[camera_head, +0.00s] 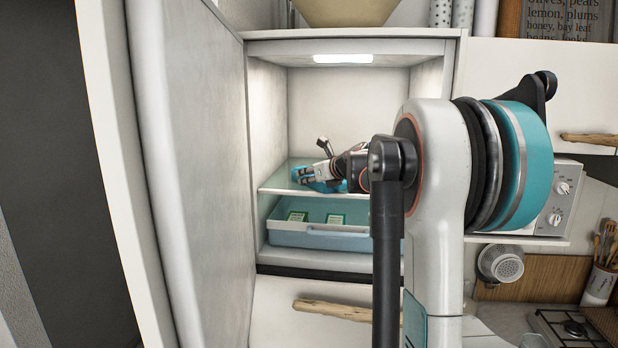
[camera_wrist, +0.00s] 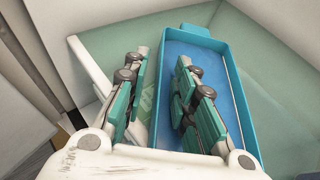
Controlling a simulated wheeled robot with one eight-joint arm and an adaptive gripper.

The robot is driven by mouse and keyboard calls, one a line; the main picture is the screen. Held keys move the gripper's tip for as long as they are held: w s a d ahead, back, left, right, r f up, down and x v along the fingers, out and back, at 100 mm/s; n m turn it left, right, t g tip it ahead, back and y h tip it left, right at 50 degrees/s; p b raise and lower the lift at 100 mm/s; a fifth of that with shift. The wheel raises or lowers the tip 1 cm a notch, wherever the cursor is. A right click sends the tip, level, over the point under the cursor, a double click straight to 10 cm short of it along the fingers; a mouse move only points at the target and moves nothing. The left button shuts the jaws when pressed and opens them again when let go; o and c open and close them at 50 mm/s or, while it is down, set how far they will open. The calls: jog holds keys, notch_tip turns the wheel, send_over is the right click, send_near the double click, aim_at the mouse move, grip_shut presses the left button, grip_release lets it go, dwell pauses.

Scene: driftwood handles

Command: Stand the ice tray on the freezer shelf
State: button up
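The ice tray is a long blue open tray with a darker blue inside. It is on the glass freezer shelf (camera_head: 277,178), where the head view shows part of the tray (camera_head: 326,187) below my gripper (camera_head: 306,174). In the wrist view the tray (camera_wrist: 224,62) lies lengthwise on the greenish glass. My gripper (camera_wrist: 163,62) is over its left side wall there, with the right finger above the inside and the left finger outside. The fingers stand apart, with a gap between the left finger and the wall. My arm hides the shelf's right part in the head view.
The freezer door (camera_head: 190,150) stands open at the left. A light blue drawer (camera_head: 290,239) with green-and-white packets sits below the shelf. A driftwood handle (camera_head: 333,310) is lower down. Glass to the right of the tray (camera_wrist: 285,90) is clear.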

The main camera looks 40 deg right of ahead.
jog(key=b+v, duration=0.2)
jog(key=v, duration=1)
jog(key=shift+b, duration=0.3)
jog(key=shift+r, duration=0.1)
